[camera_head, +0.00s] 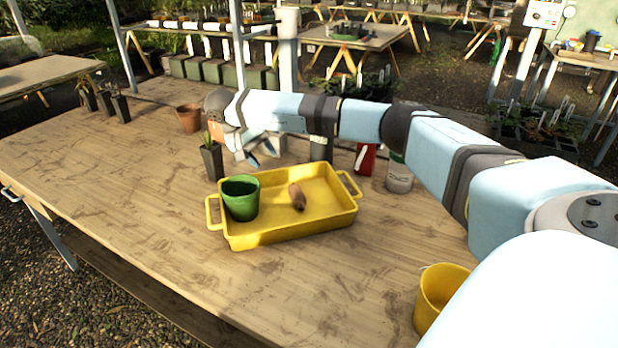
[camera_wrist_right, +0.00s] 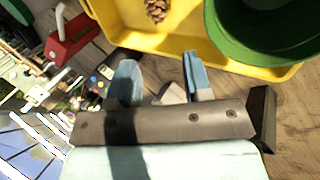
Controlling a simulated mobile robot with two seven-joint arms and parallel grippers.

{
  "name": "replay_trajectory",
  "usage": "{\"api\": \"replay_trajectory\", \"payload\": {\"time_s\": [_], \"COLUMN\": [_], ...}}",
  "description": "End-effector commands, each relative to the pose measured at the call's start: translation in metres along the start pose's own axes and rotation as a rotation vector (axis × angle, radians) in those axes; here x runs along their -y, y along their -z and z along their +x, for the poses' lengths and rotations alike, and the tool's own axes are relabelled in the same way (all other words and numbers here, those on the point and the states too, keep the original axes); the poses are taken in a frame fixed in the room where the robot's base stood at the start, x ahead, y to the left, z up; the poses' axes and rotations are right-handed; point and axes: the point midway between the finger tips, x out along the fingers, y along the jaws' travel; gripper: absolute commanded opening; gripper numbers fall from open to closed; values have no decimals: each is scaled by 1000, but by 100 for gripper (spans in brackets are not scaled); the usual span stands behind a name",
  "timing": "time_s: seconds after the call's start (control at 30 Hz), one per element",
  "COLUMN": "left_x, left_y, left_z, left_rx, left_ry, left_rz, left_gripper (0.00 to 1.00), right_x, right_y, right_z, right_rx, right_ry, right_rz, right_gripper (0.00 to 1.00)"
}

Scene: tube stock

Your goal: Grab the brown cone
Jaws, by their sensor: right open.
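The brown cone (camera_head: 297,196) lies in the yellow tray (camera_head: 290,231), right of the green pot (camera_head: 240,198) that stands in the same tray. In the right wrist view the cone (camera_wrist_right: 157,10) is at the top edge and partly cut off. My right gripper (camera_head: 262,155) is open, beyond the tray's far side and apart from the cone. In the right wrist view its two blue fingers (camera_wrist_right: 160,80) are spread with nothing held, and the tray rim (camera_wrist_right: 125,35) lies past them. My left gripper is not in view.
A dark pot with a plant (camera_head: 211,160) stands left of my right gripper, with a terracotta pot (camera_head: 188,118) behind. A yellow pot (camera_head: 440,290) is at the front right. The table's front left is clear.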

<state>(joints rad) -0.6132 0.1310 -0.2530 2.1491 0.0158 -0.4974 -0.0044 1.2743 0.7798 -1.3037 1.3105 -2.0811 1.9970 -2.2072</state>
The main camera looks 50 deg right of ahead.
Motion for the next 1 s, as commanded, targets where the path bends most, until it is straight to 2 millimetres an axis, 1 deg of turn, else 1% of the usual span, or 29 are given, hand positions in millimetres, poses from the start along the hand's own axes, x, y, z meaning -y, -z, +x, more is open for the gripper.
{"api": "replay_trajectory", "payload": {"time_s": [0.03, 0.17, 0.4, 0.5, 0.6, 0.77, 0.87, 1.0], "left_x": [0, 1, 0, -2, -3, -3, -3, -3], "left_y": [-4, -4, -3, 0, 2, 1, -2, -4], "left_z": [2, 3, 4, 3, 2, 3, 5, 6], "left_rx": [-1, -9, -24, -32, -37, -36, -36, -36], "left_ry": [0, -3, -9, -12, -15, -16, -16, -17], "left_rz": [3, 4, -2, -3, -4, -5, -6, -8], "left_gripper": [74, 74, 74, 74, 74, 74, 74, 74], "right_x": [0, -1, -3, -3, -3, -2, -3, -3], "right_y": [1, 2, 2, 2, 2, 2, 2, 2], "right_z": [5, 21, 66, 78, 84, 94, 107, 130], "right_rx": [-1, -1, 0, 0, -2, -2, -1, 0], "right_ry": [-6, -13, -13, -12, -11, -11, -12, -11], "right_rz": [0, 1, 2, 2, 1, 1, 1, 1], "right_gripper": [46, 46, 46, 46, 46, 46, 46, 46]}}
